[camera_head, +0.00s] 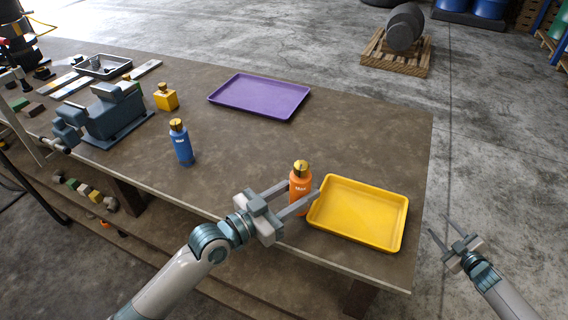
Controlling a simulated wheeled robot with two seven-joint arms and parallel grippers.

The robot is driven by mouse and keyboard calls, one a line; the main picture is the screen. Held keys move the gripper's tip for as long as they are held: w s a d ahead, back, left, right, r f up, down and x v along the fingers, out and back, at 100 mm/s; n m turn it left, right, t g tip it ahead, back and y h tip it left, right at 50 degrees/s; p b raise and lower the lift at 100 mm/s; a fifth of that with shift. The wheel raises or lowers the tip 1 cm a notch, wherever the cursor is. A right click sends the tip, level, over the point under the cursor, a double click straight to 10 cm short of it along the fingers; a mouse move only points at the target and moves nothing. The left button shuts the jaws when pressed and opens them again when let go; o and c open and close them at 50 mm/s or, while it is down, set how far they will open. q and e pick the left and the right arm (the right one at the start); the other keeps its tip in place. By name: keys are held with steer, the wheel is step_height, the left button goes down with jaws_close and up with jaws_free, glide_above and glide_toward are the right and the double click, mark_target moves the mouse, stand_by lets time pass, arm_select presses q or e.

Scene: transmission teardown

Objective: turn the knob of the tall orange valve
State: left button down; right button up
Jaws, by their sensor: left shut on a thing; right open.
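The tall orange valve (299,190) stands upright on the table near its front edge, with a gold knob (301,167) on top. My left gripper (301,194) has its two fingers on either side of the orange body, below the knob, and is shut on it. Part of the orange body is hidden behind the near finger. My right gripper (447,235) is open and empty, off the right edge of the table, well apart from the valve.
A yellow tray (358,238) lies just right of the orange valve. A blue bottle-shaped valve (181,146) and a short yellow one (166,99) stand to the left, near a blue-grey vise (112,118). A purple tray (259,96) lies at the back. The table's middle is clear.

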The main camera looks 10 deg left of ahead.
steer(key=w+r+n+t+y, duration=0.1)
steer(key=w+r+n+y, duration=0.15)
steer(key=r, duration=0.55)
steer(key=w+r+n+y, duration=0.1)
steer(key=w+r, duration=0.3)
steer(key=r, duration=0.5)
steer(key=a+r+y, duration=0.2)
steer(key=a+r, duration=0.1)
steer(key=a, duration=0.2)
steer(key=a+r+n+g+y, duration=0.1)
steer(key=a+r, duration=0.3)
steer(key=a, duration=0.2)
steer(key=a+r+n+g+y, duration=0.1)
steer(key=a+r+y, duration=0.1)
steer(key=a, duration=0.3)
steer(key=shift+s+a+r+y, duration=0.15)
steer(key=shift+s+r+y, duration=0.05)
steer(key=shift+r, duration=0.2)
steer(key=shift+s+a+r+y, duration=0.1)
steer(key=shift+s+r+y, duration=0.1)
steer(key=shift+r, duration=0.2)
steer(key=s+a+r+g+y, duration=0.3)
steer(key=s+a, duration=0.1)
steer(key=a, duration=0.5)
steer(key=g+y, duration=0.2)
steer(key=g, duration=0.5)
glide_toward(301, 169)
steer(key=shift+w+a+f+m, duration=0.25)
steer(key=shift+w+a+f, duration=0.3)
steer(key=shift+w+a, duration=0.4)
